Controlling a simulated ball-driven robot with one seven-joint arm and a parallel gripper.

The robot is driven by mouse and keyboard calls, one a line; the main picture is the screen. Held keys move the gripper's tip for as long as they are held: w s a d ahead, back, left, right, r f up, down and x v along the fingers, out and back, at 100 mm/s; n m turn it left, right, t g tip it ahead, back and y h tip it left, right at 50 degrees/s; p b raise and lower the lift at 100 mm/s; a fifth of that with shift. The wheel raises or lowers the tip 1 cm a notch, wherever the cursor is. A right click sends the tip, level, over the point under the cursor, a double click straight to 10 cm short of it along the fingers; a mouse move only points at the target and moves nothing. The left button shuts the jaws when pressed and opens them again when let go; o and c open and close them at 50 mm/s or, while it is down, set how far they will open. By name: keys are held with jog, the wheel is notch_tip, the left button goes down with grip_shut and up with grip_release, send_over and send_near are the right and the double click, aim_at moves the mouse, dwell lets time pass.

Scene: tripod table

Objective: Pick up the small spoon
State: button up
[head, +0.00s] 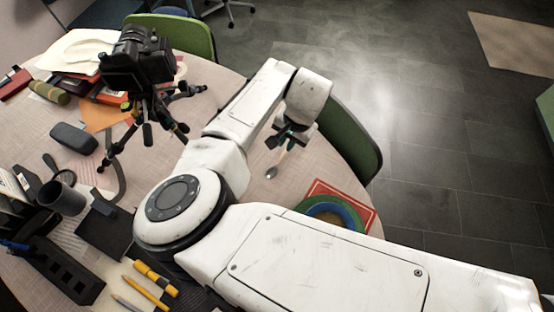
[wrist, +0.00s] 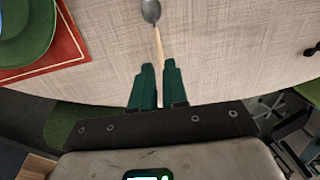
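The small spoon (wrist: 151,11) shows in the wrist view with its grey bowl at the top edge and its pale wooden handle running down between my fingers. My gripper (wrist: 159,72) has dark green fingers close together on both sides of the handle, with almost no gap beside it. In the head view my gripper (head: 290,136) is over the table's far right edge. The spoon's bowl (head: 271,172) shows below it. Part of the handle is hidden by the fingers. I cannot tell whether the spoon touches the table (wrist: 230,40).
A green and blue plate (head: 336,211) on a red mat (head: 370,212) lies to the right of the spoon. A camera on a tripod (head: 140,65) stands to the left. Green chairs (head: 348,135) stand at the table edge. Pens, a mug (head: 62,197) and a black case (head: 74,138) crowd the left.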

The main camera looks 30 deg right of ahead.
aim_at(281, 157)
jog(key=f, duration=0.3)
jog(key=w+f, duration=0.1)
jog(key=f, duration=0.5)
jog(key=shift+w+a+f+p, duration=0.25)
jog(key=shift+w+f+p, duration=0.05)
jog(key=shift+p, duration=0.05)
jog(key=shift+c, duration=0.4)
grip_shut()
jog(key=shift+r, duration=0.1)
